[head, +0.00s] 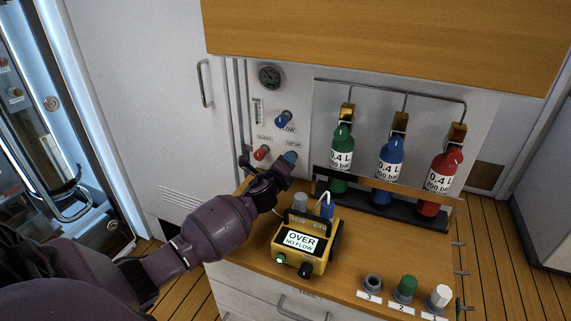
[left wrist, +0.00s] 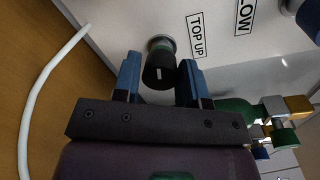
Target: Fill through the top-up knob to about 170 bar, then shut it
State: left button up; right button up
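The panel (head: 300,122) carries a TOP UP label; in the left wrist view the dark top-up knob (left wrist: 158,70) stands below its label (left wrist: 197,35). My left gripper (head: 288,160) reaches this knob from the left. In the left wrist view its two blue-tipped fingers (left wrist: 160,82) lie on either side of the knob, very close to it. Whether they press on it, I cannot tell. In the head view the gripper hides the knob. The round dark gauge (head: 269,77) is high on the panel; its reading is too small to tell. My right gripper is out of view.
A yellow meter (head: 309,249) on the counter reads "OVER NO FLOW". A red knob (head: 262,152) and blue flow knob (head: 283,119) are near my gripper. Green (head: 341,146), blue (head: 390,151) and red (head: 444,164) bottles stand right. Loose caps (head: 405,288) lie at front.

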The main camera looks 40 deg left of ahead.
pick_arm(q)
jog(key=o, duration=0.3)
